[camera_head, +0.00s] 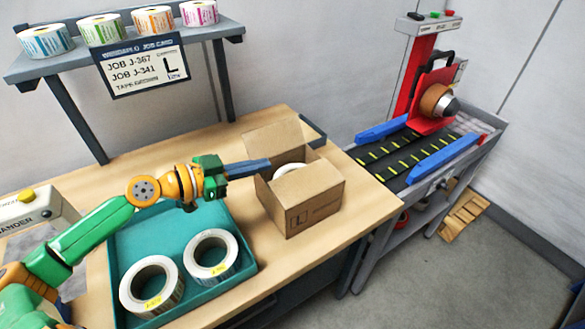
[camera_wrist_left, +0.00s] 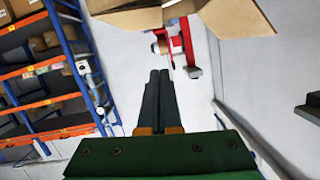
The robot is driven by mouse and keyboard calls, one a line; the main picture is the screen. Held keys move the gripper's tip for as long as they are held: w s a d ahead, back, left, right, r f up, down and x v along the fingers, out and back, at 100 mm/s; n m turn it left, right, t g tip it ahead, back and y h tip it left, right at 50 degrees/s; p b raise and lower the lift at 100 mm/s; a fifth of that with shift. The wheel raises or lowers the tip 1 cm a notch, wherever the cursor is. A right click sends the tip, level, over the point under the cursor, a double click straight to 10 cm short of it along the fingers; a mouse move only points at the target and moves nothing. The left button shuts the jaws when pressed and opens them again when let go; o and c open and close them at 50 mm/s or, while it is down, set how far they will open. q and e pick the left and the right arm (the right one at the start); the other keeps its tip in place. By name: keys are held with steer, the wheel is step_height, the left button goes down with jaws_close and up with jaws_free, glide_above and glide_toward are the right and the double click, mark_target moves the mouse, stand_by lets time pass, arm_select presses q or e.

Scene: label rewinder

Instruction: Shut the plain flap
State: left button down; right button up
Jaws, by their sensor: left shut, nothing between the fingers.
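The open brown cardboard box (camera_head: 315,213) stands on the wooden table, with a printed L mark on its front face. A bare cardboard flap (camera_head: 272,141) stands up at its back; I cannot tell for certain which flap is the plain one. A white roll (camera_head: 287,170) shows partly inside the box. My left gripper (camera_head: 268,164) is shut and empty, its dark fingers reaching right to the box's left upper edge; contact is unclear. In the left wrist view, the shut fingers (camera_wrist_left: 157,78) point toward cardboard flaps (camera_wrist_left: 238,14) at the top. My right gripper is out of view.
A shelf (camera_head: 125,48) with several label rolls and a job card is behind.

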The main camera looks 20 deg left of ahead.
arm_select(q)
steer(key=w+d+p, duration=0.2)
steer(key=p, duration=0.2)
glide_above(290, 176)
steer(key=shift+s+d+f, duration=0.1)
steer(key=shift+d+f, duration=0.05)
steer(key=shift+f, duration=0.75)
step_height(290, 176, down, 4)
steer(key=b, duration=0.3)
steer(key=shift+r, duration=0.15)
steer(key=shift+a+f+b, duration=0.2)
steer(key=shift+f+b, duration=0.2)
steer(key=shift+b, duration=0.1)
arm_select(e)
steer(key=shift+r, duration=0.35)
